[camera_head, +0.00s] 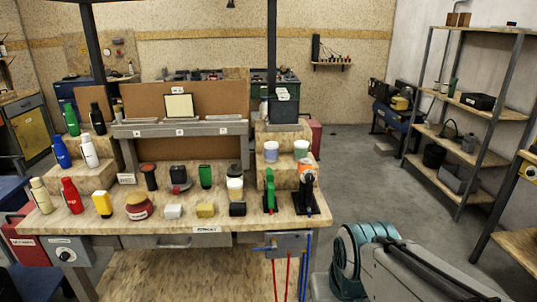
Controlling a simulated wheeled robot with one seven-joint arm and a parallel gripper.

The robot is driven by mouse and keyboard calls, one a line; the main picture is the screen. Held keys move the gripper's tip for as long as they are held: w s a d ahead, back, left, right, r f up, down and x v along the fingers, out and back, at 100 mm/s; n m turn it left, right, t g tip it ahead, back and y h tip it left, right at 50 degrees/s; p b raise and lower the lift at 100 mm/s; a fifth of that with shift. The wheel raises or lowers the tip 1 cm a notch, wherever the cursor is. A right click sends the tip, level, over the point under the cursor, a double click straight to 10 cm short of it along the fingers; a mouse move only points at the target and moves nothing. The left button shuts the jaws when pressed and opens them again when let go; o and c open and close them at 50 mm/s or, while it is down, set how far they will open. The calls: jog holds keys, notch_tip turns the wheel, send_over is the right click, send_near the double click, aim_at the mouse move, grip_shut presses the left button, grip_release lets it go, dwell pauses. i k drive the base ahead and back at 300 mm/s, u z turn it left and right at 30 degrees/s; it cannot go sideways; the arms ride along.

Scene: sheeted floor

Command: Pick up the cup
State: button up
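Several cup-like things stand at the right half of the wooden workbench. A pale cup with a blue-grey lower part (271,152) and a pale cup with a green lower part (301,149) stand upright side by side on a raised wooden block. A white cup with a brown band (235,189) stands upright on the bench behind a small black block. I cannot tell which one the task means. Grey and teal links of my arm show at the lower right, in front of and apart from the bench. My gripper is not in view.
The workbench (155,228) also holds several bottles at left, a red jar (138,206), small blocks, and green (270,191) and black-orange (306,190) tools near its right end. Metal shelving (466,148) stands at right. Floor between bench and shelving is mostly clear.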

aim_at(271, 148)
jog(key=k, duration=0.65)
jog(key=z, duration=0.75)
jog(key=i, duration=1.6)
jog(key=u, duration=0.95)
jog(key=i, duration=0.95)
jog(key=u, duration=0.15)
